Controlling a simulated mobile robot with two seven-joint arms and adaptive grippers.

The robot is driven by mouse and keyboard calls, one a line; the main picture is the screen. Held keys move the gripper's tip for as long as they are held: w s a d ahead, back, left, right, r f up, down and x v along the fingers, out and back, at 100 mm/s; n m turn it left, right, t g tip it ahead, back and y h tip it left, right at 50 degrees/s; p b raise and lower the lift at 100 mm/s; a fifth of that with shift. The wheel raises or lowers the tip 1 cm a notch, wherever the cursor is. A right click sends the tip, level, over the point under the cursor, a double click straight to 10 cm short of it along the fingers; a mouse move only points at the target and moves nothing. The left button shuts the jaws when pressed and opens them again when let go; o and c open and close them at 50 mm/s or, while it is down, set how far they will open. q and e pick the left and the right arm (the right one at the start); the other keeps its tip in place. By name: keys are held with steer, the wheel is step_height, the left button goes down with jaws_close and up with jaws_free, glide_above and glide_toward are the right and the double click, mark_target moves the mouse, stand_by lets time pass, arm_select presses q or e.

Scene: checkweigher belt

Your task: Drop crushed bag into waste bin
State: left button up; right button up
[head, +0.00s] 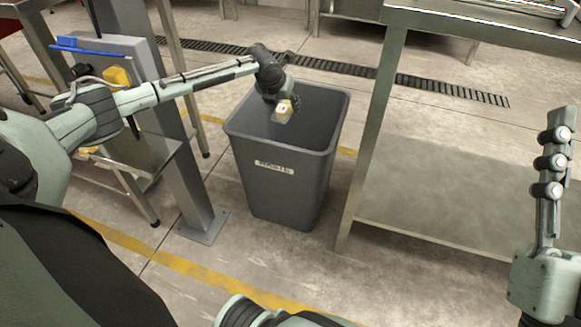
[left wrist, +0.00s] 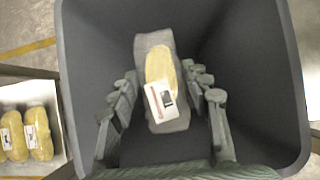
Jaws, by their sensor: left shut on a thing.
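The crushed bag (head: 284,113) hangs in my left gripper (head: 284,100) over the mouth of the grey waste bin (head: 270,180). In the left wrist view the bag (left wrist: 161,66) shows yellow contents, a greyish wrapper and a white label. It lies between the two rows of fingers of my left gripper (left wrist: 165,105), with the bin's dark inside around and below it. The bin stands upright on the floor and has a "WASTE" label. My right gripper (head: 555,135) points up at the right edge, side-on; its opening cannot be made out.
A metal post (head: 180,130) stands left of the bin. A steel table (head: 370,130) with a low shelf stands close on its right. In the left wrist view, a tray (left wrist: 60,112) beside the bin holds yellow bags (left wrist: 38,133). Floor in front of the bin is clear.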

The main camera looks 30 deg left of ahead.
arm_select(q)
steer(key=o, duration=1.3)
steer(key=v, duration=1.2)
steer(key=shift+r, duration=0.1)
